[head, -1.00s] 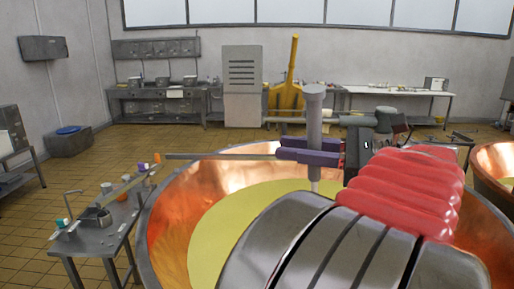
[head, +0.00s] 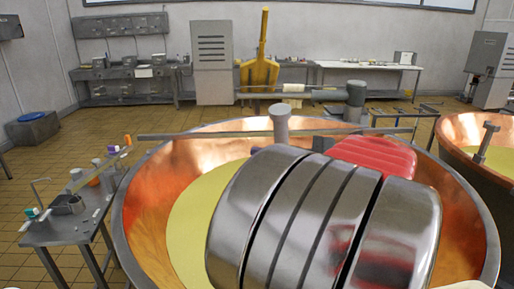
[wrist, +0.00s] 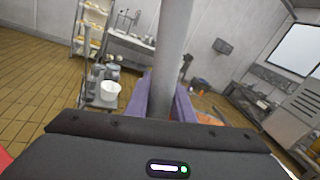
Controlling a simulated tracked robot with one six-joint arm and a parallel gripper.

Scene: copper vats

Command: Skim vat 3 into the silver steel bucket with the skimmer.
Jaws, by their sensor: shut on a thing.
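My gripper (wrist: 168,108) is shut on the upright grey handle of the skimmer (wrist: 172,50), which stands between its purple fingers in the wrist view. The skimmer's lower end is hidden behind my arm. The vat holds pale yellow liquid (head: 192,205). No number shows on it, so I cannot tell if it is vat 3. I cannot pick out the silver steel bucket for sure; grey containers (wrist: 98,72) show small in the wrist view.
A small steel table (head: 62,232) with cups and tools stands close to the vat's left. A second copper vat (head: 460,130) is at right. A thin bar (head: 220,134) crosses the big vat's far side.

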